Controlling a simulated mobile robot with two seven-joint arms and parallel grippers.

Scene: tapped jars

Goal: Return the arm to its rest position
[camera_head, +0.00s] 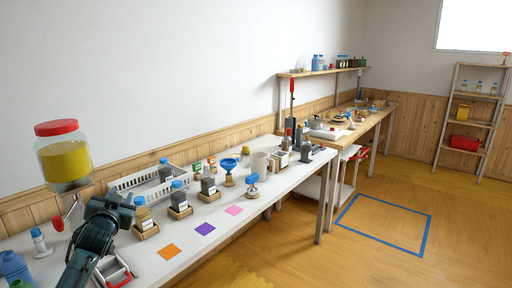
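My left arm comes in at the lower left, and its dark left gripper (118,207) is over the near end of the white table (175,258). Its fingers are small and dark, so I cannot tell whether they are apart or whether they touch the blue-capped jar (143,214) just beside them. A big glass jar (65,160) with a red lid and yellow contents stands raised behind the arm, with a tap below it. My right gripper is not in view.
Jars in wooden holders (180,202) stand in a row, with a white basket (150,182) behind. A blue funnel (229,165) stands farther along. The floor at right is open.

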